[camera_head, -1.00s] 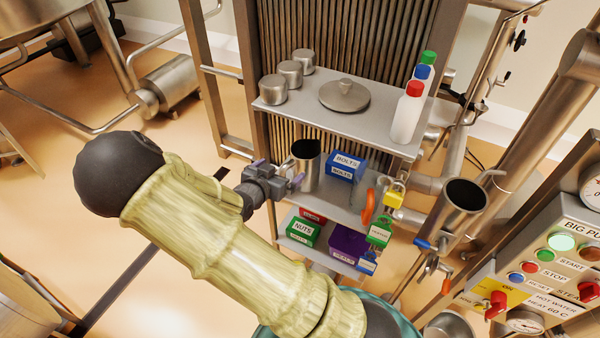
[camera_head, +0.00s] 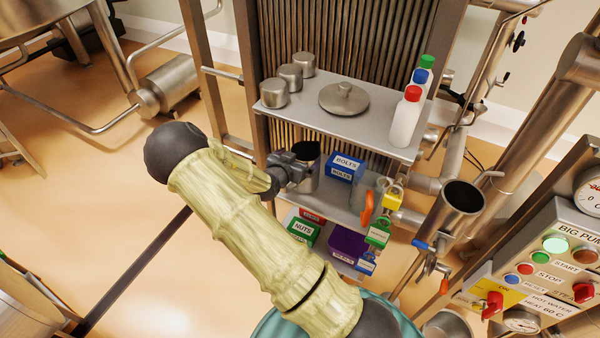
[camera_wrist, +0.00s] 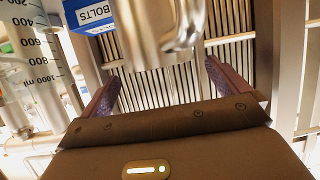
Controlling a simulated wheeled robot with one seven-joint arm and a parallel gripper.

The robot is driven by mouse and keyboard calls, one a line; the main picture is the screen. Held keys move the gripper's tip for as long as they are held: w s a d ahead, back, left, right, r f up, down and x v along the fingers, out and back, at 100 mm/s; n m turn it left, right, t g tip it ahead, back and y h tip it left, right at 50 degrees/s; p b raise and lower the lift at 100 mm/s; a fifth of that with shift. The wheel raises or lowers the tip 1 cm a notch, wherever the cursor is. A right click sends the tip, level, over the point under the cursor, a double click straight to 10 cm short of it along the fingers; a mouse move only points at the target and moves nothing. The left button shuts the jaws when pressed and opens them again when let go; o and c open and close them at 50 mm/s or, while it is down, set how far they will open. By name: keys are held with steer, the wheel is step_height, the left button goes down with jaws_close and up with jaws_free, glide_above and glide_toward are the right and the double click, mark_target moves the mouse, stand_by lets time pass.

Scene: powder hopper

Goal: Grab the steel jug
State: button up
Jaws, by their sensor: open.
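The steel jug (camera_head: 307,160) is an open-topped metal cylinder standing on the middle shelf, left of the blue bolts box (camera_head: 344,167). My gripper (camera_head: 299,172) is at its near left side in the head view and hides part of it. In the wrist view the jug (camera_wrist: 145,30) is cut off by the top edge, with its curved handle (camera_wrist: 190,25) toward the right. My gripper (camera_wrist: 162,78) is open there, its two purple-padded fingers spread left and right below the jug in the picture. Nothing is held. I cannot tell whether a finger touches the jug.
A clear graduated beaker (camera_wrist: 40,90) stands at the left in the wrist view. The upper shelf (camera_head: 325,118) overhangs, carrying steel pots, a lid (camera_head: 343,98) and bottles (camera_head: 405,117). Green (camera_head: 303,231) and purple (camera_head: 347,242) boxes are below. Padlocks (camera_head: 392,197) hang at right.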

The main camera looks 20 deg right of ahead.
steer(key=p+x, duration=0.1)
steer(key=x, duration=0.1)
steer(key=p+x, duration=0.1)
steer(key=x, duration=0.2)
steer(key=shift+s+f, duration=0.1)
steer(key=shift+f, duration=0.15)
stand_by(0.5)
steer(key=shift+r, duration=0.1)
steer(key=c, duration=1.9)
